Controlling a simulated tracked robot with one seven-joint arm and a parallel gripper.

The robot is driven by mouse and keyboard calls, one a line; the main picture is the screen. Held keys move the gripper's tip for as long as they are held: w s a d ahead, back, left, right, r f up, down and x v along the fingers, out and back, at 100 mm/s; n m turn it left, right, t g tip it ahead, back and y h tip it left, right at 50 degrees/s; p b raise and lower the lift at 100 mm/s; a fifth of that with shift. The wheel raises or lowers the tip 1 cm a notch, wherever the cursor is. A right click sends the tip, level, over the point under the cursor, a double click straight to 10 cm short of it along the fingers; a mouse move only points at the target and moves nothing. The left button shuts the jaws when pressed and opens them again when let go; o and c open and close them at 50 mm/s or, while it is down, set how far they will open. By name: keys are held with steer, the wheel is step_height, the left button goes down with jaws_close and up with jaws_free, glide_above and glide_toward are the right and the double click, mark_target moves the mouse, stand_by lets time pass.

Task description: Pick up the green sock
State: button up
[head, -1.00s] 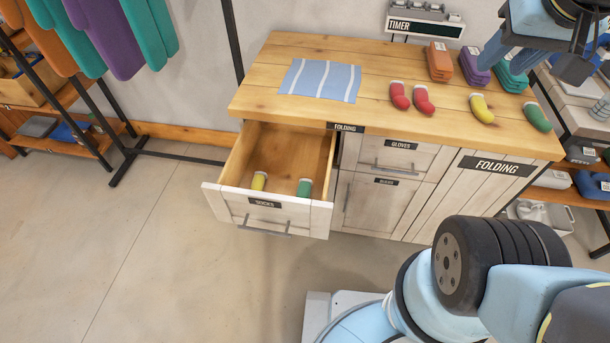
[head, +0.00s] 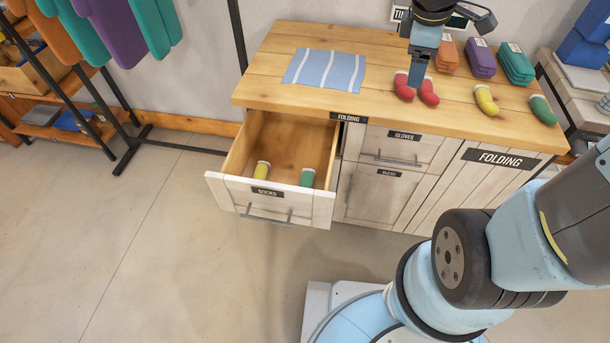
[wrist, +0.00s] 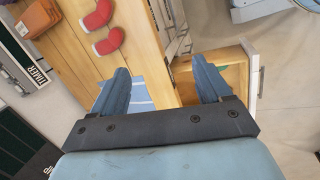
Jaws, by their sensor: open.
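One green sock (head: 307,177) lies in the open socks drawer (head: 268,202), beside a yellow sock (head: 262,170). Another green sock (head: 542,110) lies on the wooden counter (head: 390,95), near its right end. My gripper (head: 417,78) is high over the counter, in front of the red socks in the head view. In the wrist view my gripper (wrist: 163,74) is open, its two blue fingers wide apart and nothing between them. The open drawer (wrist: 252,88) is to the right there, with a green patch inside, partly hidden.
A pair of red socks (head: 428,92) and a yellow sock (head: 486,99) lie on the counter. A striped blue cloth (head: 325,70) lies at its left. Folded stacks (head: 515,66) stand at the back. A clothes rack (head: 125,95) stands left. The floor before the drawer is clear.

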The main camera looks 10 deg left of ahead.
steer(key=w+a+f+n, duration=0.3)
steer(key=a+f+n, duration=0.2)
steer(key=f+n, duration=0.15)
steer(key=n+g+y, duration=0.1)
steer(key=n+g, duration=0.3)
steer(key=n, duration=1.2)
glide_toward(307, 183)
steer(key=f, duration=0.9)
steer(key=shift+s+d+f, duration=0.25)
steer(key=shift+s, duration=0.15)
steer(key=c, duration=1.1)
